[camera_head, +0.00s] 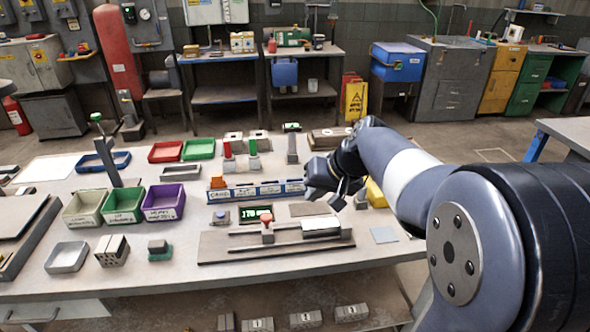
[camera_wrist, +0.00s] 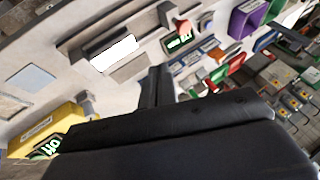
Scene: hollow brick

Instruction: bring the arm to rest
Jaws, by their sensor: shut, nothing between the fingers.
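My gripper (camera_head: 338,198) hangs over the right half of the workbench (camera_head: 300,278) in the head view, at the end of my outstretched arm. Its fingers are shut with nothing between them. It appears above the bench top, near the right end of the blue labelled rail (camera_head: 255,191). In the wrist view my dark gripper (camera_wrist: 157,88) points at the tilted bench top, with no object held. The exact height over the bench cannot be told.
A yellow block (camera_head: 376,192) stands close to the right of my gripper. A grey fixture (camera_head: 278,243) with a bright plate lies in front. Coloured bins (camera_head: 123,205), a hollow brick (camera_head: 112,250) and small posts stand to the left. The bench's front right is fairly clear.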

